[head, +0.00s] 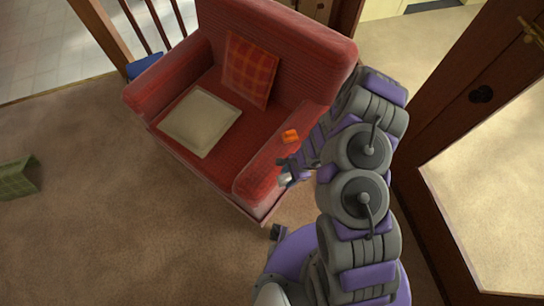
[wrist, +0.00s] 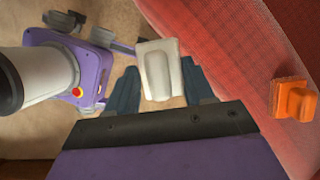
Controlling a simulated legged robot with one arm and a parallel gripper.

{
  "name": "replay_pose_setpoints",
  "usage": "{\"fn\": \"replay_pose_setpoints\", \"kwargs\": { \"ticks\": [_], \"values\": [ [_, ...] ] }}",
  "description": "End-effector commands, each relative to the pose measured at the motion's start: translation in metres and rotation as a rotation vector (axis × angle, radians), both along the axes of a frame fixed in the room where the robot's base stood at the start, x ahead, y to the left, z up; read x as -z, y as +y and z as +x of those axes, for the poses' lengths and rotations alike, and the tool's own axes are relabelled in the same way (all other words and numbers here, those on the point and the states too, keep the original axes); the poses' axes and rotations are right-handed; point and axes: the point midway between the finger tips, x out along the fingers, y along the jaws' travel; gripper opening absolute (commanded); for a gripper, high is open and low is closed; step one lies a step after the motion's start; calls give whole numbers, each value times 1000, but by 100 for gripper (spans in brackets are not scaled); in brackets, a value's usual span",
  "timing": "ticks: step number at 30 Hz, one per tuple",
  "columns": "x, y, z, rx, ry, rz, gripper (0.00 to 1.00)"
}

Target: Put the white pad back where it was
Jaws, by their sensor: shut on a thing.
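The white pad (wrist: 158,68), a small block with a raised grip, is between the two dark blue fingers of my gripper (wrist: 160,88) in the wrist view. The gripper is shut on it, and the finger contact is partly hidden. In the head view my gripper (head: 287,174) is beside the outer side of the red armchair's right arm (head: 262,165), and a small pale bit of the pad (head: 285,181) shows there. The pad is in the air, clear of the chair as far as I can tell.
An orange pad of similar shape (head: 291,136) sits on the chair's right arm; it also shows in the wrist view (wrist: 293,100). A beige cushion (head: 200,122) and a plaid cushion (head: 250,68) lie on the chair. A wooden glazed door (head: 440,130) stands at right. Carpet at left is mostly clear.

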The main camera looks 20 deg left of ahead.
Motion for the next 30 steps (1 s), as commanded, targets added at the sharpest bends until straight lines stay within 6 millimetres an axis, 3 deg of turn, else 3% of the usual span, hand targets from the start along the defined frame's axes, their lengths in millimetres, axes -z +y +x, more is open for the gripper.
{"fn": "replay_pose_setpoints", "kwargs": {
  "ticks": [24,30],
  "values": [
    [10,75,77,-4,-5,1,24],
    [12,87,85,-3,-2,0,24]
  ]
}}
